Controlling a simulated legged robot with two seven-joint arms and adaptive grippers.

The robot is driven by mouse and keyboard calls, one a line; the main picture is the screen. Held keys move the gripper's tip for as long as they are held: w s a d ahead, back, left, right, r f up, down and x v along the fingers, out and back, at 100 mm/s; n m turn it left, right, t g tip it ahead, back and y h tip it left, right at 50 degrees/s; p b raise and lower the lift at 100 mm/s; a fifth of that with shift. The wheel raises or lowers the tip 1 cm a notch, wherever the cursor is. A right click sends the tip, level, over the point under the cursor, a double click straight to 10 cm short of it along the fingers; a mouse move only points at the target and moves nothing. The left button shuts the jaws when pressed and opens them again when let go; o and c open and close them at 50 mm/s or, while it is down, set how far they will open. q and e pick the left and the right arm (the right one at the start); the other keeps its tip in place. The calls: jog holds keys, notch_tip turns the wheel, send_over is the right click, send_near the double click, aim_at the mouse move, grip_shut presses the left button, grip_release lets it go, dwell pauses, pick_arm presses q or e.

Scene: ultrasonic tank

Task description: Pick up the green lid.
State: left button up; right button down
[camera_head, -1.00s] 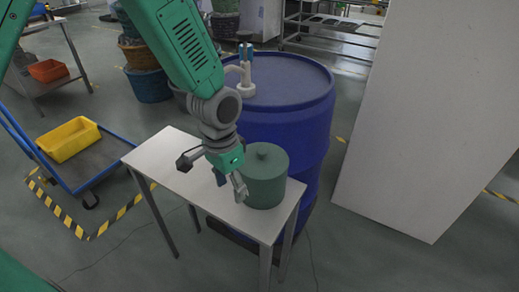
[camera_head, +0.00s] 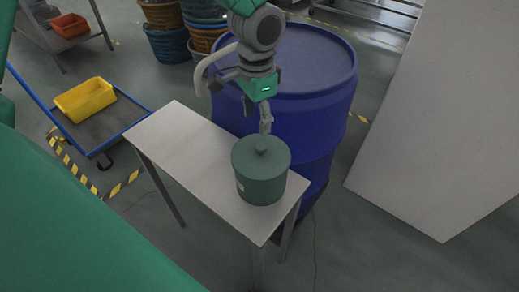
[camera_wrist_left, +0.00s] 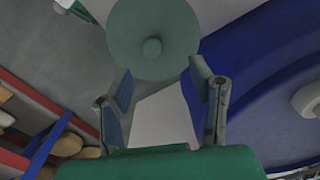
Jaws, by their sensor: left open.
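The green lid (camera_head: 262,158), round with a small knob, sits on a green pot (camera_head: 263,187) at the near right end of the small table. My left gripper (camera_head: 246,104) is behind and above the lid in the head view, beside the blue barrel, with one finger pointing down close to the lid's far edge. In the left wrist view the lid (camera_wrist_left: 152,22) lies beyond the fingertips of my open left gripper (camera_wrist_left: 161,80), with nothing between the fingers. Whether a finger touches the lid cannot be told. My right gripper is not in view.
The grey table (camera_head: 185,148) is bare to the left of the pot. A big blue barrel (camera_head: 310,110) stands right behind the table, with a pale curved pipe (camera_head: 206,65) near it.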

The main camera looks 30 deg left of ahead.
aim_at(263, 147)
pick_arm(q)
jog(key=f, duration=0.1)
jog(key=d+f, duration=0.2)
jog(key=f, duration=0.1)
jog(key=shift+w, duration=0.3)
jog(key=shift+s+a+f, duration=0.1)
jog(key=shift+s+f, duration=0.05)
jog(key=shift+f, duration=0.25)
jog(key=f, duration=0.2)
jog(key=a+f, duration=0.1)
jog(key=shift+s+f+p, duration=0.3)
jog(key=shift+f, duration=0.1)
jog(key=shift+w+a+f, duration=0.1)
jog(key=shift+w+f, duration=0.05)
jog(key=shift+f, duration=0.3)
jog(key=shift+d+r, duration=0.15)
jog(key=shift+d, duration=0.25)
jog(key=shift+c, duration=0.4)
jog(key=shift+d, duration=0.35)
grip_shut()
jog(key=shift+a, duration=0.1)
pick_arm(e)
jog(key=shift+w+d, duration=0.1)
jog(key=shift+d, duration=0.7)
